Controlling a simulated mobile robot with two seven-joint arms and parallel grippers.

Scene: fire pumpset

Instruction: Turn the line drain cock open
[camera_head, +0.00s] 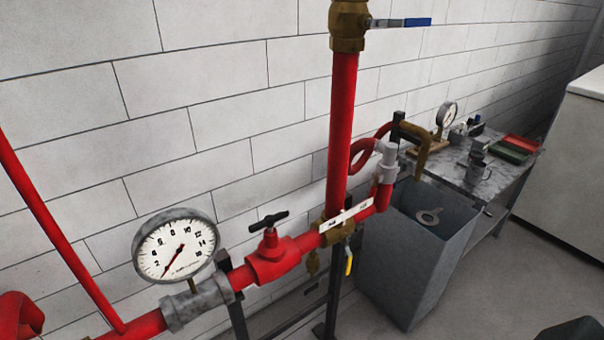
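A small cock with a yellow lever (349,262) hangs below a brass fitting (337,232) on the red pipe, at the foot of the red riser (342,130). The yellow lever points downward. A white label plate (345,215) lies across the pipe just above it, with print too small to read. I cannot tell from the label whether this is the line drain cock. Neither gripper can be made out in the view.
A pressure gauge (175,246) and a red valve with a black tee handle (268,222) sit left of the cock. A blue-lever brass valve (402,22) is above. A grey bin (408,270) and a workbench (500,183) stand right. An unclear dark shape (572,329) shows bottom right.

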